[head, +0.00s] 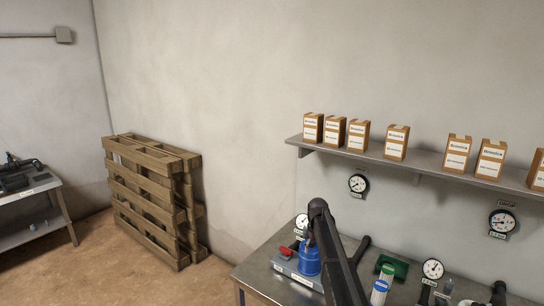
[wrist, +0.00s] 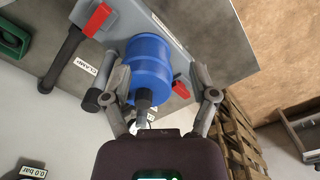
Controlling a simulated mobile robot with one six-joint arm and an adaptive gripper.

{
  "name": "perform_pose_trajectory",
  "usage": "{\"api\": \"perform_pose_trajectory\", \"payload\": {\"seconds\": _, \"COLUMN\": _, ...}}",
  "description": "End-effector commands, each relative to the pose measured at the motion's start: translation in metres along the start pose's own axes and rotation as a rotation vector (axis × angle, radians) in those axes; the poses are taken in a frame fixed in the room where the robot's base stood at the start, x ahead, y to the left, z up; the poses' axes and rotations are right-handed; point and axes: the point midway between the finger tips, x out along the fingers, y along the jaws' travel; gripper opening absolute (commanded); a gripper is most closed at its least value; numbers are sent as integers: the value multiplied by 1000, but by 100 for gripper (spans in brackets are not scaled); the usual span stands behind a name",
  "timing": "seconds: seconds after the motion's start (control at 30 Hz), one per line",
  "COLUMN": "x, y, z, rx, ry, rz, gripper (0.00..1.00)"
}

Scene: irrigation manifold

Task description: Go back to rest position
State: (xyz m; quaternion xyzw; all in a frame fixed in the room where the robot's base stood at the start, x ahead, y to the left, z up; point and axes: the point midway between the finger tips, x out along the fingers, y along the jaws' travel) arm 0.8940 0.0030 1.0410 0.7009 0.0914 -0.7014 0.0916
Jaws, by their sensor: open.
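In the wrist view my gripper (wrist: 158,72) is open. Its two fingers stand either side of a blue cylindrical canister (wrist: 148,62) with a dark neck; I cannot tell whether they touch it. In the head view the blue canister (head: 308,263) sits upright on a grey base block (head: 288,266) on the metal bench (head: 258,262). A red lever (head: 286,252) is beside it. My dark arm crosses in front of the bench, and the gripper's fingers are hard to make out there.
Beside my arm on the bench are a green tray (head: 391,266), a blue-and-white cylinder (head: 379,292) and a gauge (head: 433,269). Above runs a shelf (head: 425,168) with several boxes. A pallet stack (head: 150,200) leans at left. Floor shows between pallets and left table (head: 38,205).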

Motion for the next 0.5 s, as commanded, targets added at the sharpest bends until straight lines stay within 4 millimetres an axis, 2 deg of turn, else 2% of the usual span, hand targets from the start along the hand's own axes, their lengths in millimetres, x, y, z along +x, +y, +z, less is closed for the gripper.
{"api": "perform_pose_trajectory", "payload": {"seconds": 0.03, "x": 7, "y": -6, "z": 23, "rx": 11, "ry": 0, "rz": 0, "gripper": 75}}
{"api": "perform_pose_trajectory", "payload": {"seconds": 0.5, "x": 52, "y": -55, "z": 217, "rx": 153, "ry": -1, "rz": 1, "gripper": 75}}
